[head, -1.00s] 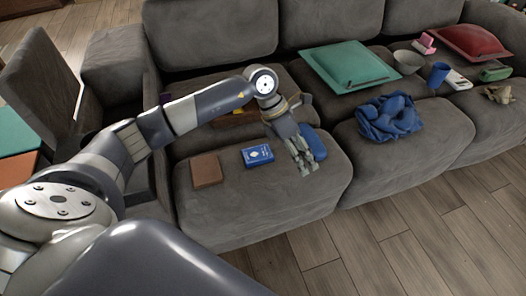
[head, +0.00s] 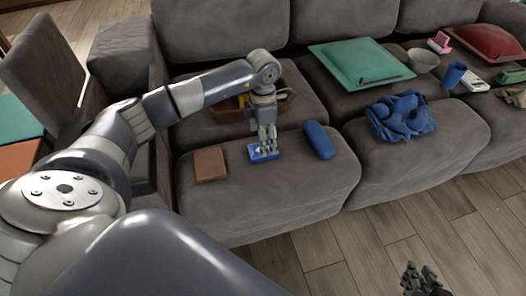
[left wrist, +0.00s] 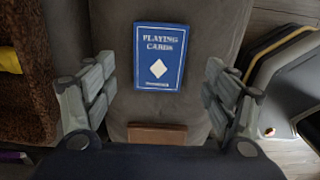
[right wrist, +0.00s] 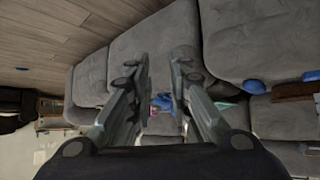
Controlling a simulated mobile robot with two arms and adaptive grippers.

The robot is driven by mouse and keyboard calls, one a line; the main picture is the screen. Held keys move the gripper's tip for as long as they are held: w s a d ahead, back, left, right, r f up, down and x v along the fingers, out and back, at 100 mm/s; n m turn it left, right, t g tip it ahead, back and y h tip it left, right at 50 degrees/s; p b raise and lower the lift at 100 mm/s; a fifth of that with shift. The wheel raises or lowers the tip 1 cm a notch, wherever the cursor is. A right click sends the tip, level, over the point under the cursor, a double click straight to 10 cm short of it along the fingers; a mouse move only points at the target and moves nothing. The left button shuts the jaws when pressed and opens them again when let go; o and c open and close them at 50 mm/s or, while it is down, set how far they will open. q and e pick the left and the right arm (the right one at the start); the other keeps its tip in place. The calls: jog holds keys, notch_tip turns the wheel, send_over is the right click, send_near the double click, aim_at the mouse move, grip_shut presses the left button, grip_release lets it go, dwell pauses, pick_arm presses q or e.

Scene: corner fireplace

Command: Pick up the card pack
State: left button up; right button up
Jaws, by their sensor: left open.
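The card pack (head: 257,156) is a blue box lying flat on the front of the left grey sofa seat. In the left wrist view the card pack (left wrist: 158,57) shows its face, with white "PLAYING CARDS" lettering and a white diamond. My left gripper (head: 266,142) points down over it and partly hides it in the head view. Its fingers are open, one on each side of the pack in the left wrist view. My right gripper (head: 422,272) is at the lower right edge of the head view, over the floor. Its fingers are apart and empty in the right wrist view (right wrist: 160,58).
A brown box (head: 209,165) lies left of the pack and a blue case (head: 319,140) right of it. A brown basket (head: 228,111) is behind. A blue cloth (head: 401,117) and a green cushion (head: 358,62) lie farther right. The seat's front is bare.

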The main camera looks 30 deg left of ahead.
pick_arm(q)
notch_tip(320, 180, down, 4)
jog(key=shift+w+b, duration=0.1)
jog(key=shift+b, duration=0.45)
jog(key=shift+f, duration=0.25)
jog(key=c, duration=1.2)
pick_arm(e)
jog(key=w+a+r+t+y, duration=0.1)
jog(key=w+a+r+t, duration=0.1)
jog(key=w+r+t, duration=0.1)
notch_tip(320, 180, up, 2)
jog(key=shift+w+r+t, duration=0.1)
jog(key=shift+w+t, duration=0.3)
jog(key=shift+w, duration=0.35)
